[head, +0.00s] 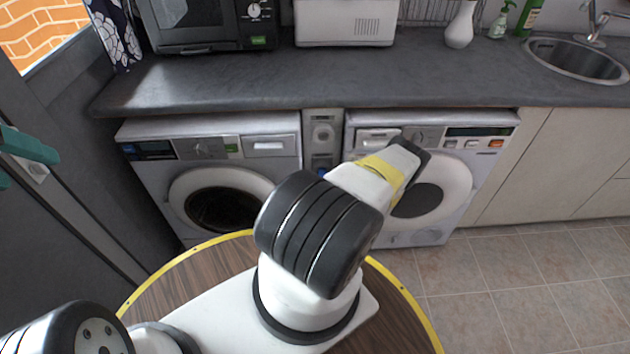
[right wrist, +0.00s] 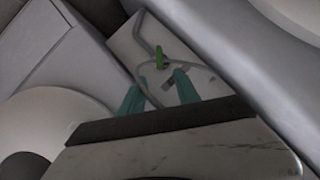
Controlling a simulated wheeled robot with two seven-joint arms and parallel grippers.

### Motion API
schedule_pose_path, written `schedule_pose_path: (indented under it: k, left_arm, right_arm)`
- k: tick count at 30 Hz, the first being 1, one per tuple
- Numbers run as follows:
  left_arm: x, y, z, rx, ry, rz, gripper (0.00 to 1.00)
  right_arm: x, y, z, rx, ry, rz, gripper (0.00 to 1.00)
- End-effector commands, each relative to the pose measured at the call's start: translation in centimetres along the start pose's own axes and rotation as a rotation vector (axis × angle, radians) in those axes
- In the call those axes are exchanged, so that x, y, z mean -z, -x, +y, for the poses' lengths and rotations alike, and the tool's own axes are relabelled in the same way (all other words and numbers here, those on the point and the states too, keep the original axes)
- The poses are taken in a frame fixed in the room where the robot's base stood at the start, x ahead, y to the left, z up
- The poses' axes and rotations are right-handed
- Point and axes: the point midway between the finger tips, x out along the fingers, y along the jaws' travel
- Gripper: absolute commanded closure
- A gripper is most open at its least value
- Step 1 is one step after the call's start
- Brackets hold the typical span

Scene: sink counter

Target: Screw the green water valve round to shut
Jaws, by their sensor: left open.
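The green water valve (right wrist: 160,57) shows in the right wrist view as a small upright green handle in a recess with grey pipes. My right gripper (right wrist: 158,86) has its two teal fingers apart, one on each side of the line to the valve. The valve appears just beyond the fingertips, and I see no contact. In the head view my right arm hides its gripper, and I cannot make out the valve. My left gripper (head: 17,160) is at the left edge of the head view, partly cut off, open and empty.
Two white washing machines, left (head: 262,146) and right (head: 470,145), stand under the dark countertop (head: 300,82), with a narrow gap panel (head: 322,134) between them. A microwave (head: 195,25) and a sink (head: 575,60) are above. The tiled floor (head: 510,270) at right is clear.

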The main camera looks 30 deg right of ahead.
Motion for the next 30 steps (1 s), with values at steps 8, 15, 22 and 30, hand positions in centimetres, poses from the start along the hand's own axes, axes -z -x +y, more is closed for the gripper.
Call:
schedule_pose_path:
  k: [8, 15, 22, 30]
  left_arm:
    - [0.0, 0.0, 0.0, 0.0, 0.0, 0.0, 0.45]
    - [0.0, 0.0, 0.0, 0.0, 0.0, 0.0, 0.45]
    - [0.0, 0.0, 0.0, 0.0, 0.0, 0.0, 0.45]
    - [0.0, 0.0, 0.0, 0.0, 0.0, 0.0, 0.45]
  right_arm:
    - [0.0, -3.5, -0.1, 0.004, 0.001, 0.004, 0.61]
    - [0.0, -6.7, -0.1, 0.003, 0.001, 0.003, 0.61]
    - [0.1, -7.7, -0.1, 0.002, 0.0, 0.002, 0.61]
    - [0.1, -7.7, -0.1, 0.002, -0.001, 0.002, 0.73]
